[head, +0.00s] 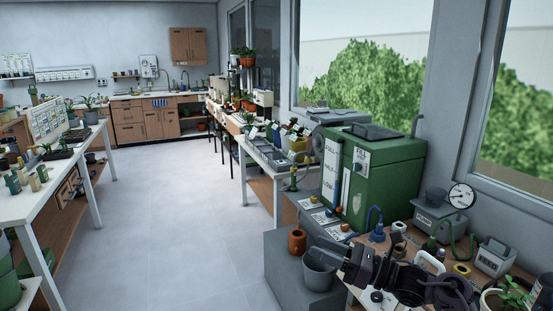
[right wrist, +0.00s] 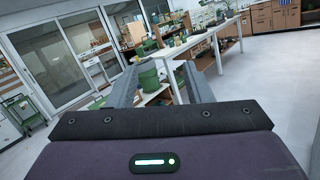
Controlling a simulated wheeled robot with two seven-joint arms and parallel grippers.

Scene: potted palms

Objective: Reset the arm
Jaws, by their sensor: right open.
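My right gripper (head: 322,254) comes in from the lower right in the head view. It points left, in front of the green tank unit and above or near a grey bucket (head: 318,273); the exact height is unclear. In the right wrist view its two grey fingers (right wrist: 161,80) stand apart with nothing between them. My left gripper is not in view.
A green tank (head: 385,178) stands on the right bench, with an orange-brown pot (head: 297,240) on the grey step beside the bucket. A gauge (head: 461,196) and a potted plant (head: 508,294) are at right. The middle floor (head: 185,230) is clear. A white table (head: 50,185) stands at left.

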